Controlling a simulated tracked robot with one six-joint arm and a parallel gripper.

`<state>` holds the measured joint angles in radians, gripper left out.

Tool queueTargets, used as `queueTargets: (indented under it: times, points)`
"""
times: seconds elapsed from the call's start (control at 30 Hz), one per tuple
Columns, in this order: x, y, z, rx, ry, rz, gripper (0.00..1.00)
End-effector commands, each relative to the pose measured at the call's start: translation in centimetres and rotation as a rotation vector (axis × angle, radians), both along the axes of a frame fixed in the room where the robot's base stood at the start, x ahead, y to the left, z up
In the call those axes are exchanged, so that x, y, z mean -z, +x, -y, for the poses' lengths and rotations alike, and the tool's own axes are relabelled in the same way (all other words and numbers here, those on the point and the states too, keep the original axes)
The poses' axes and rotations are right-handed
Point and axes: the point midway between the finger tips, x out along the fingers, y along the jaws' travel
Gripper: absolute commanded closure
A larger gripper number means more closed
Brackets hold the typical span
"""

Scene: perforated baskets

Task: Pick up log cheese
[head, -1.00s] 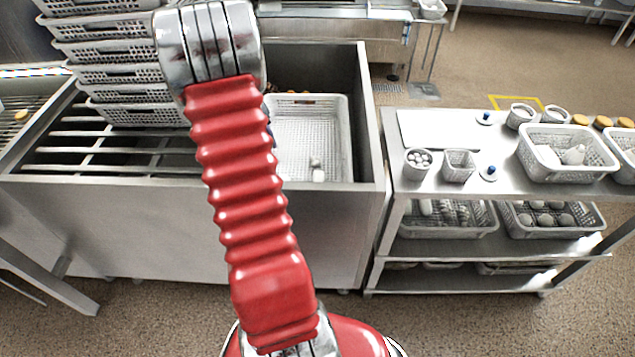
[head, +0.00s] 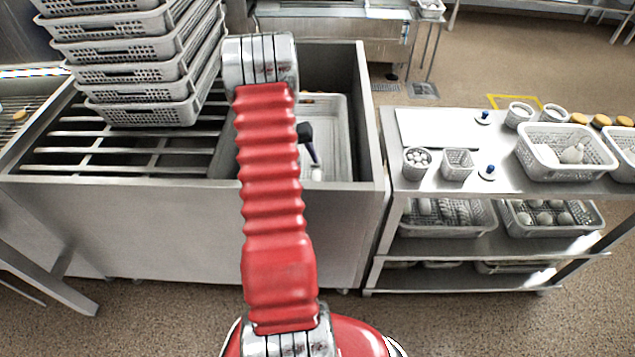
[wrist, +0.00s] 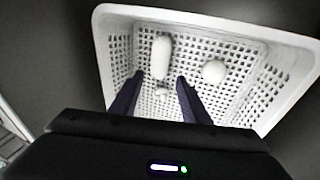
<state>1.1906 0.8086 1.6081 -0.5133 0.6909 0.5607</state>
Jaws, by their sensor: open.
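The log cheese (wrist: 161,57), a white elongated piece, lies in the white perforated basket (wrist: 280,40) in the wrist view. It lies just beyond my fingertips, roughly in line with the gap between them. My gripper (wrist: 160,76) is open and empty, its two dark fingers pointing into the basket. In the head view the basket (head: 340,105) sits in the metal sink, partly hidden by my arm. One dark finger of my gripper shows there, above a small white piece (head: 317,174); I cannot tell which piece that is.
A round white piece (wrist: 213,71) lies right of the log, and a smaller white piece (wrist: 161,93) shows between my fingers. The basket walls and sink walls (head: 366,120) surround the space. Stacked baskets (head: 135,70) stand left; a loaded steel cart (head: 440,190) stands right.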

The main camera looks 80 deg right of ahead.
Motion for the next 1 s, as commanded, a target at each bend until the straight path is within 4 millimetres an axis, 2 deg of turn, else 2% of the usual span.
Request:
queueTargets:
  times: [0.3, 0.5, 1.0]
  points:
    - [4.5, -1.3, 0.8, 0.0, 0.004, -0.002, 0.58]
    - [6.8, -1.9, 1.3, 0.001, 0.003, -0.002, 0.58]
    - [7.6, -2.1, 1.5, 0.002, 0.002, 0.0, 0.58]
